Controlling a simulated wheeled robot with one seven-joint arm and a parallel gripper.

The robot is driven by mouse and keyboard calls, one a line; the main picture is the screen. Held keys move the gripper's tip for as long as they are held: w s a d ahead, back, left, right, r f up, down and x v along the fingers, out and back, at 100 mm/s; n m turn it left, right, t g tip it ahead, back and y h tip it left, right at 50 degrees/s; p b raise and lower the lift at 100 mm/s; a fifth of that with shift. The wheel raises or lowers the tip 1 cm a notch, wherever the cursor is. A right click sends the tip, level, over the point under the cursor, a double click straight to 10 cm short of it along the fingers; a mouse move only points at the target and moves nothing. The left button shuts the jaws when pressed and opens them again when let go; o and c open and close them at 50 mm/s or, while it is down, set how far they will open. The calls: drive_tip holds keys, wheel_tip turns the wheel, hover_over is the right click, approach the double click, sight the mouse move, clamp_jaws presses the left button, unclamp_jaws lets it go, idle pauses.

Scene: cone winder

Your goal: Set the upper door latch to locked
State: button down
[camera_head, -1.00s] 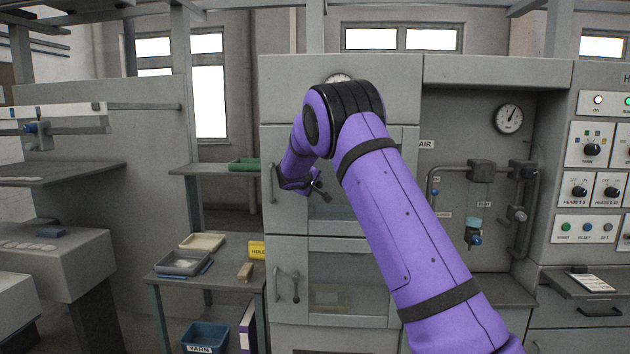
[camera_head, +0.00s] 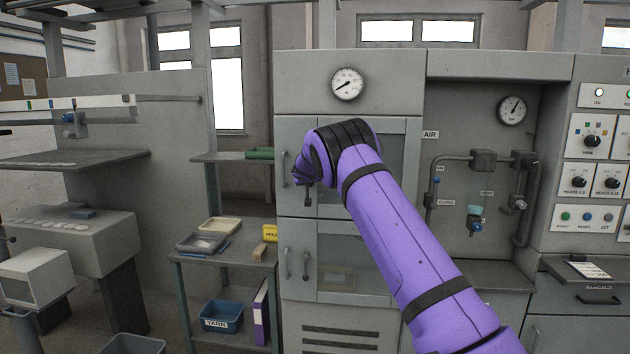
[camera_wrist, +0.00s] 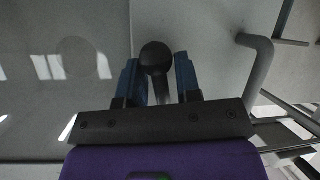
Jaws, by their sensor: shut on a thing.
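The upper door (camera_head: 294,134) of the grey cabinet looks closed, with a vertical bar handle (camera_head: 284,168) at its left edge. My gripper (camera_wrist: 157,82) is at this door, just right of the handle. In the wrist view its two blue fingers are shut on the round dark knob of the upper door latch (camera_wrist: 156,57), one finger on each side. The bar handle also shows in the wrist view (camera_wrist: 260,62), apart from the fingers. In the head view a dark end hangs below my wrist; my arm hides most of the latch, so I cannot tell its exact angle.
The lower door (camera_head: 295,232) has its own handle and a latch lever (camera_head: 305,265) hanging down. A gauge (camera_head: 347,84) sits above the upper door. A side table (camera_head: 220,258) with trays stands at the left. Air pipes and a control panel are at the right.

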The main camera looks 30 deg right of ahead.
drive_tip(key=shift+w+a+m+t+y, duration=0.5)
drive_tip(key=shift+a+m, duration=0.15)
drive_tip(key=shift+m, duration=0.15)
drive_tip(key=shift+a, duration=0.1)
drive_tip(key=c, duration=0.8)
unclamp_jaws()
drive_tip(key=v, duration=1)
drive_tip(key=shift+s, duration=0.35)
drive_tip(key=shift+r, duration=0.15)
